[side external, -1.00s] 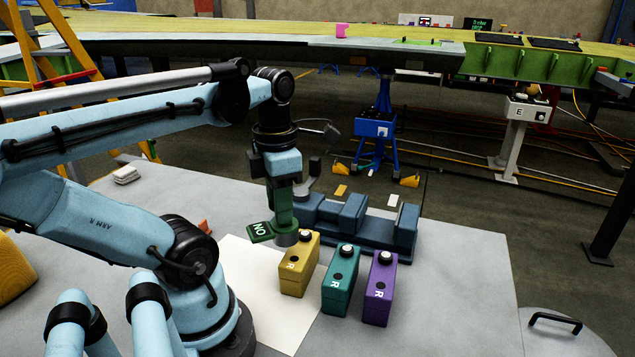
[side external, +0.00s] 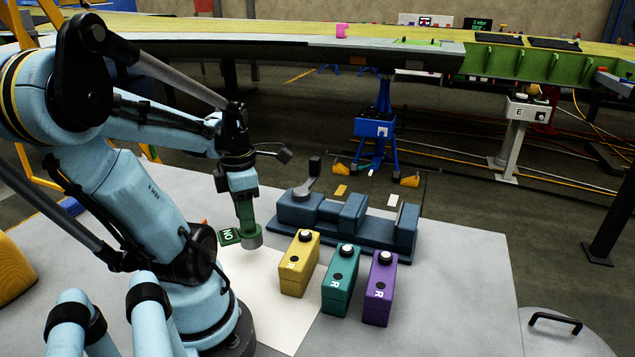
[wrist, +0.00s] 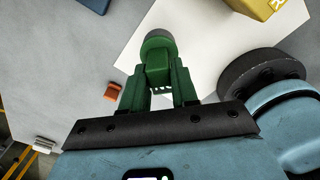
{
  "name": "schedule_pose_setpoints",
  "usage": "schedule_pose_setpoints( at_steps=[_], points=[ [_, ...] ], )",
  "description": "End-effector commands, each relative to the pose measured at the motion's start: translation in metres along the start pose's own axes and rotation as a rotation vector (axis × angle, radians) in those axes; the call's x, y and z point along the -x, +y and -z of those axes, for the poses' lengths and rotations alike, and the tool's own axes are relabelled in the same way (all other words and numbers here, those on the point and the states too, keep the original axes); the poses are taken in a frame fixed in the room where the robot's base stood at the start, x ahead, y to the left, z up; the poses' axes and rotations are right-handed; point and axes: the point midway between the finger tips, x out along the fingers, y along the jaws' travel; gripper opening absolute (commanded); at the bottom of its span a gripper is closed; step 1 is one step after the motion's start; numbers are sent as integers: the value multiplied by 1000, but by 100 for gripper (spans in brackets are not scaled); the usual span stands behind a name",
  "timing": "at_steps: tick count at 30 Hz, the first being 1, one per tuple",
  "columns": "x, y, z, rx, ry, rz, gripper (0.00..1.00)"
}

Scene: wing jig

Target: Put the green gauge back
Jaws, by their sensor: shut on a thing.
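My gripper (side external: 246,210) is shut on the green gauge (side external: 251,240), which has a round grey lower end and a flat green tag (side external: 230,236) lettered NO at its left. The gauge hangs end down near the white sheet (side external: 262,285); I cannot tell its exact height. In the wrist view my green fingers (wrist: 158,90) flank the gauge (wrist: 157,55), with its grey end at the far tip. The tag is not clear there.
Yellow (side external: 299,265), teal (side external: 340,281) and purple (side external: 380,290) boxes with black knobs stand right of the gauge. A blue clamp-like fixture (side external: 345,222) lies behind them. A small orange piece (wrist: 113,91) lies on the grey table (wrist: 70,70).

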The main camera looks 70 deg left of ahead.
Motion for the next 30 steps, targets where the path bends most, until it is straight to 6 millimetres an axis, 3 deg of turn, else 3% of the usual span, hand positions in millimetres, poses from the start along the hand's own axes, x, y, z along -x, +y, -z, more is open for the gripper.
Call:
schedule_pose_setpoints(
  at_steps=[11,26,27,30],
  points=[
    [-32,0,-1,0,0,0,0],
    [-38,0,-1,0,0,0,0],
    [-38,0,0,0,0,0,32],
    [-38,0,0,0,0,0,47]
  ],
)
